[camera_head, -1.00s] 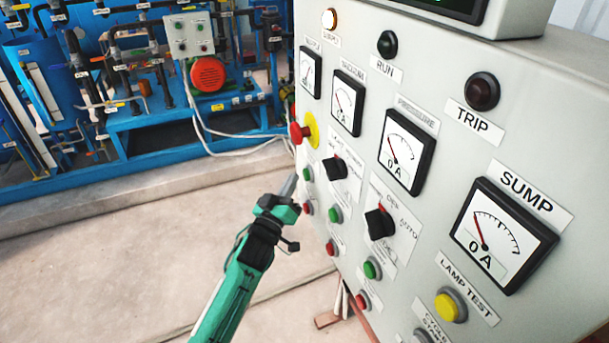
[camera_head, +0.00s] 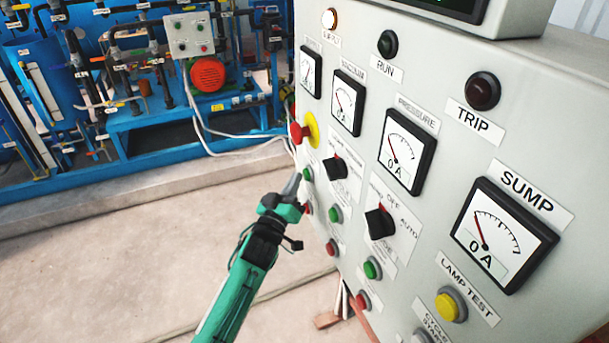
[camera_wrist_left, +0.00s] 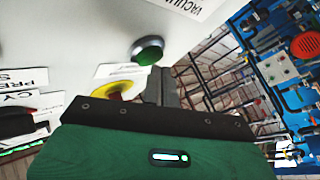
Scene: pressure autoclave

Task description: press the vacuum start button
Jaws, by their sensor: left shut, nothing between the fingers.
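The pale control panel fills the right of the head view. Its green buttons stand in a row above red ones, the leftmost green button (camera_head: 308,174) closest to my left gripper (camera_head: 292,184). The small labels by them are too small to read there. My left gripper is shut and empty, just left of that green button, apparently apart from it. In the left wrist view, a green button (camera_wrist_left: 148,50) stands near a label (camera_wrist_left: 190,7) beginning "VACUU", just above the shut fingers (camera_wrist_left: 161,85). My right gripper is not in view.
A red emergency knob (camera_head: 298,132) on a yellow disc sticks out above my left gripper. Black selector knobs (camera_head: 335,168), gauges (camera_head: 348,102) and lamps cover the panel. A blue pump skid (camera_head: 150,125) stands behind. The floor at left is clear.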

